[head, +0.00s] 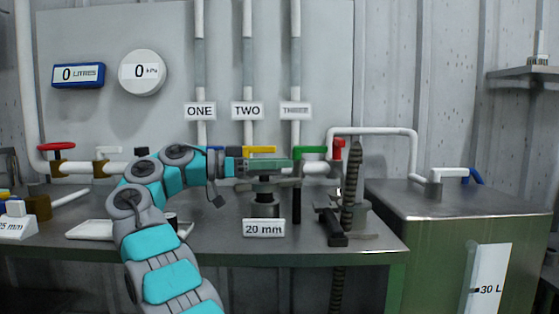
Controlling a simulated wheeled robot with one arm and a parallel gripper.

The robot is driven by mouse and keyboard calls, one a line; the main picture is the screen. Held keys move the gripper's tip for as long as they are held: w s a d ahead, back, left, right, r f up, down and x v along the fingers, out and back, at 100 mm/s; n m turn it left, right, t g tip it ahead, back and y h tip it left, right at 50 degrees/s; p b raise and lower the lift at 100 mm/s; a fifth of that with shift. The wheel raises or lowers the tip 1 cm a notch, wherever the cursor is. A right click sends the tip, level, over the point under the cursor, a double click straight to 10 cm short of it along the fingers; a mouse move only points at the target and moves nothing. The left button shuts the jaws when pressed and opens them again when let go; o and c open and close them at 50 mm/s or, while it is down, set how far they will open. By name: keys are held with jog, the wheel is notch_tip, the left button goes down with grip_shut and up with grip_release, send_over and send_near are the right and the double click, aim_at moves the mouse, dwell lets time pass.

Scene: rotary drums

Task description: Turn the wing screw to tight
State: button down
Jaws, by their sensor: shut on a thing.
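My gripper (285,165) reaches in from the left, at the end of my teal and grey arm. It is shut at the top of a small dark post fitting (264,196) on the bench, behind a plate marked "20 mm". The fitting stands upright. What looks like the wing screw is at its top, mostly hidden by the gripper, so its angle cannot be told.
The metal bench (200,240) carries a white tray (92,230) at left and a dark clamp-like fitting (333,223) with a ribbed hose (351,185) at right. Pipes with coloured valve handles run behind the gripper. A tank (440,245) marked "30 L" stands at right.

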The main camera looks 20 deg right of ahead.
jog(key=shift+a+f, duration=0.15)
jog(key=shift+f, duration=0.25)
jog(key=c, duration=0.8)
grip_release()
jog(key=shift+r, duration=0.1)
